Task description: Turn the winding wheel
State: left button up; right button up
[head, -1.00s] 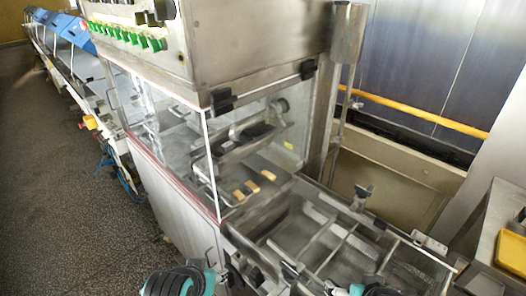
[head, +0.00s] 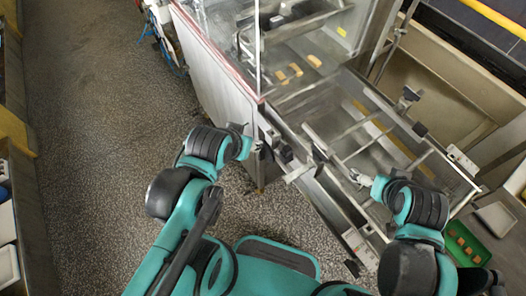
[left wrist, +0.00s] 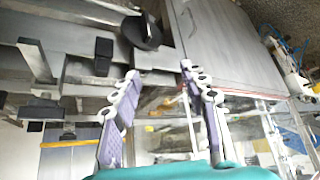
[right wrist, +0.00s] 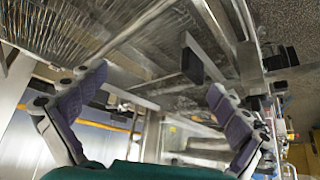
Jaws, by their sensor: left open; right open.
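A round black wheel (left wrist: 142,32) sits on the machine's metal side in the left wrist view, just beyond and left of my left gripper's fingertips. In the head view I cannot clearly make the wheel out; my left gripper is close to that part of the frame. My left gripper (left wrist: 160,68) is open with nothing between its fingers; it also shows in the head view (head: 257,146) beside the machine's front corner. My right gripper (right wrist: 148,78) is open and empty. In the head view my right gripper (head: 354,178) is over the near edge of the open conveyor frame.
Several tan pieces (head: 290,72) lie on the conveyor inside the clear-walled enclosure (head: 218,45). A green tray (head: 466,243) with brown pieces is at the right. Metal rails and dark clamps (head: 407,97) stand around the frame. Open speckled floor (head: 95,130) lies left.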

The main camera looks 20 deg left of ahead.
aim_at(266, 152)
jog(key=k+u, duration=0.25)
jog(key=k, duration=0.25)
jog(key=k+u, duration=0.3)
jog(key=k, duration=0.2)
